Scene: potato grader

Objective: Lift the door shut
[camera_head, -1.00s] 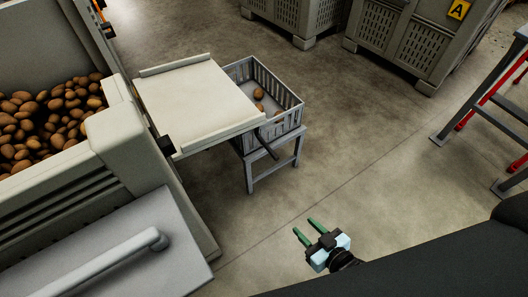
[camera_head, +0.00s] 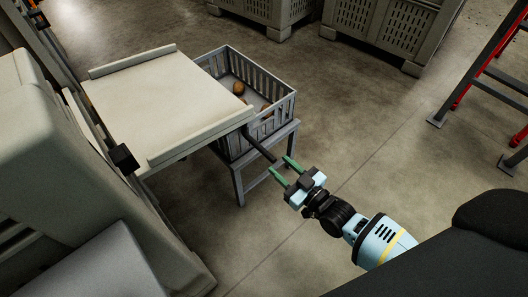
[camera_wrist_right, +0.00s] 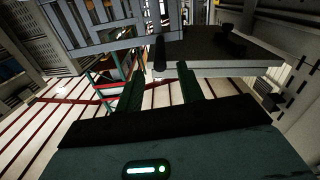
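The door (camera_head: 170,105) is a cream panel with raised side edges, folded down and jutting out roughly level from the machine. A dark bar handle (camera_head: 259,144) sticks out from its near right corner. In the right wrist view, the door's dark underside (camera_wrist_right: 225,47) is ahead, with the handle (camera_wrist_right: 159,53) pointing at me. My right gripper (camera_head: 281,165) has green fingers, is open and empty, and is just short of the handle's end. In the wrist view the handle lines up between the fingers (camera_wrist_right: 159,72). My left gripper is not in view.
A grey slatted crate (camera_head: 283,103) holding a few potatoes stands on a grey stand (camera_head: 240,182), partly under the door's far edge. The machine body (camera_head: 55,150) fills the left. Large bins (camera_head: 375,25) and a red-grey ladder (camera_head: 490,75) stand behind.

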